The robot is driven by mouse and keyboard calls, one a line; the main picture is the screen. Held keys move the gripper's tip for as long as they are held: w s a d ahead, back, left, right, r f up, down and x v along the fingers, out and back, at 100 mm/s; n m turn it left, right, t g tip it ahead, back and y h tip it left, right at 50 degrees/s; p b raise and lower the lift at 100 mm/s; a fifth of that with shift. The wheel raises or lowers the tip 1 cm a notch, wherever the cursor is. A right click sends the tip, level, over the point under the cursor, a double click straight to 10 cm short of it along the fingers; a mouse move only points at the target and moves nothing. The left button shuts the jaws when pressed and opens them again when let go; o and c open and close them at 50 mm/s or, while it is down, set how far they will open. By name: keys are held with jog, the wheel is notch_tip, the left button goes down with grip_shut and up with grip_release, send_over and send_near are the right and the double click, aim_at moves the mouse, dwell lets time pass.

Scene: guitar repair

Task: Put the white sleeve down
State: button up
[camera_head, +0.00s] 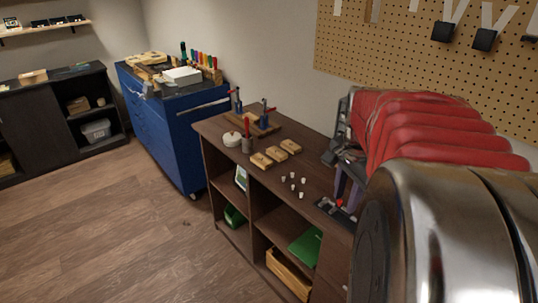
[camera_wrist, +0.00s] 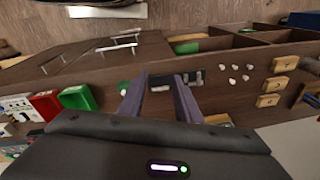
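Several small white sleeves (camera_head: 292,181) stand on the brown workbench top (camera_head: 312,168). They also show in the wrist view (camera_wrist: 234,67), to the right of my gripper. I cannot tell which one is the white sleeve of the task. My gripper (camera_wrist: 163,82) has its two purple-grey fingers apart, with no sleeve visible between them. In the head view my gripper (camera_head: 346,192) is over the right part of the bench, partly hidden by my arm. A dark tray with small parts (camera_head: 335,208) lies near the fingertips.
Wooden blocks (camera_head: 276,154), a white round container (camera_head: 231,139) and a clamp fixture (camera_head: 254,122) stand left of and behind the sleeves. Red (camera_wrist: 45,104) and green bins (camera_wrist: 78,97) lie left of my gripper. Bare bench lies around the sleeves.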

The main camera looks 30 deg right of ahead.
jog(key=s+d+f+m, duration=0.2)
jog(key=s+d+m, duration=0.2)
jog(key=d, duration=0.3)
jog(key=s+d+f+m+g+y, duration=0.1)
jog(key=s+d+f+m, duration=0.1)
jog(key=s+d+m, duration=0.3)
jog(key=d, duration=0.2)
jog(key=shift+s+d+f, duration=0.15)
jog(key=shift+s+d, duration=0.1)
jog(key=shift+d, duration=0.1)
notch_tip(320, 180, down, 8)
jog(key=shift+a+f, duration=0.1)
jog(key=shift+f, duration=0.15)
jog(key=shift+f, duration=0.1)
jog(key=shift+s+d+f, duration=0.1)
jog(key=shift+f, duration=1.2)
jog(key=shift+d+f, duration=0.1)
jog(key=shift+f, duration=1.2)
